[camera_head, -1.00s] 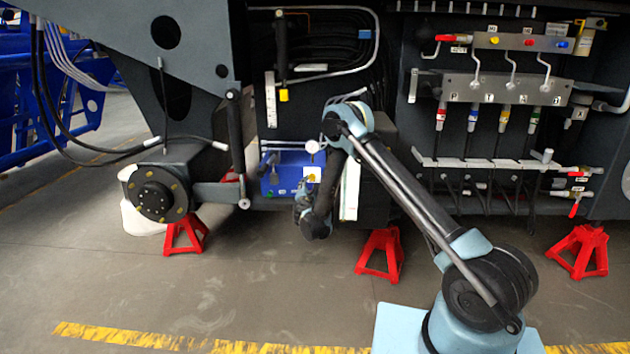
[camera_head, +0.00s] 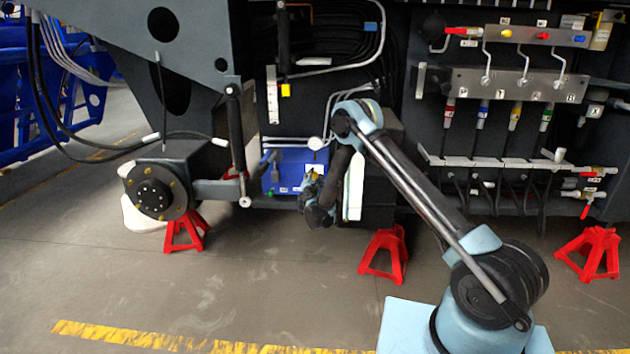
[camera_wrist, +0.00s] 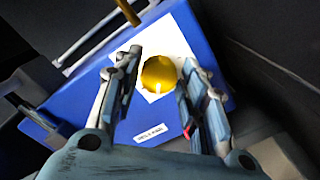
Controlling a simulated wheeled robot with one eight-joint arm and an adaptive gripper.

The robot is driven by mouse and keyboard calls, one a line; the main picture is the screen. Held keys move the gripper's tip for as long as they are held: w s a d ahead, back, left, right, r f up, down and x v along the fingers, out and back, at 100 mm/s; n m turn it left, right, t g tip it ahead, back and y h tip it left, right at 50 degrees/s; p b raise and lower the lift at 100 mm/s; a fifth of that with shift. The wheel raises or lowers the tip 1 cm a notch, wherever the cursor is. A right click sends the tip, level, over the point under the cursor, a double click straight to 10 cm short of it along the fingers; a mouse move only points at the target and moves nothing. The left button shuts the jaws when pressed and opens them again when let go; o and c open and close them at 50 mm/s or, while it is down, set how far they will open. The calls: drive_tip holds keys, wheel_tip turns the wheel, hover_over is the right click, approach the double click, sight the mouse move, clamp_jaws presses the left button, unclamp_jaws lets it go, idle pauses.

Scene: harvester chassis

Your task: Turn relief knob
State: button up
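The relief knob, a round yellow knob (camera_wrist: 158,74), stands on a white plate on the blue box (camera_wrist: 188,32). In the wrist view my gripper (camera_wrist: 162,72) is open, with one finger on each side of the knob. The fingers look apart from it, with a gap on both sides. A white label sits below the knob on the box. In the head view the blue box (camera_head: 284,171) is low on the chassis, and my gripper (camera_head: 314,182) is at its right side. The knob is mostly hidden there by my gripper.
A round white-faced gauge (camera_head: 316,143) and metal pipes sit just above the box. Red stands (camera_head: 385,254) are on the floor below the chassis. A valve panel (camera_head: 520,83) is at the right.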

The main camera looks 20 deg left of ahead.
drive_tip(key=c, duration=0.5)
drive_tip(key=shift+s+m, duration=0.1)
drive_tip(key=shift+m, duration=0.5)
drive_tip(key=o, duration=1.1)
drive_tip(key=s+d, duration=0.2)
drive_tip(key=s, duration=0.9)
drive_tip(key=shift+s+d, duration=0.15)
drive_tip(key=shift+s, duration=0.2)
